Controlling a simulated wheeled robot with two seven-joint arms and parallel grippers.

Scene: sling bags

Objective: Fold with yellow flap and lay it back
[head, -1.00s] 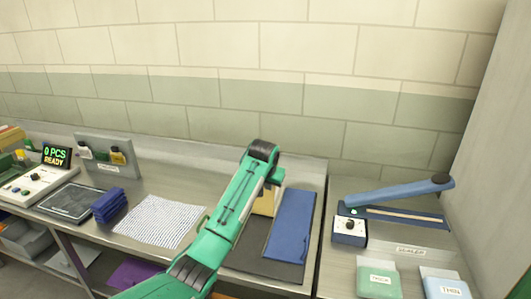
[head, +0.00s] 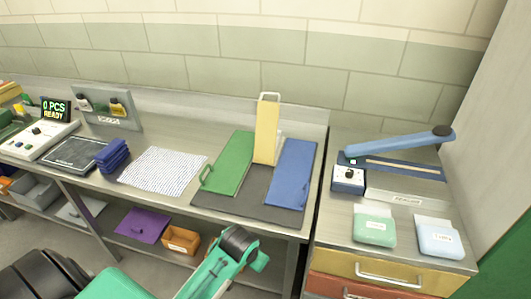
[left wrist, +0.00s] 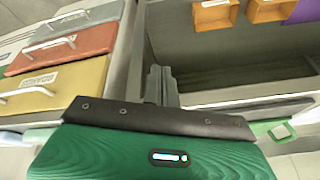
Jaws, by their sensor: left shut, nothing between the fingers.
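In the head view a dark mat (head: 258,203) lies on the steel bench. The yellow flap (head: 267,130) stands upright at its back, with a pale loop handle at its top. The green flap (head: 229,163) lies flat on the left, its green handle towards the front left. The blue flap (head: 293,175) lies flat on the right. My left arm is low in the front, apart from the flaps. My left gripper (left wrist: 160,85) shows in the left wrist view, shut and empty, below the bench top near the shelf. My right gripper is not in view.
A striped cloth (head: 163,170) and a folded blue stack (head: 115,155) lie left of the mat. A sealer (head: 349,178) and two labelled packs stand on the right cabinet. An orange bin (head: 181,239) and a purple sheet (head: 142,225) are on the shelf below.

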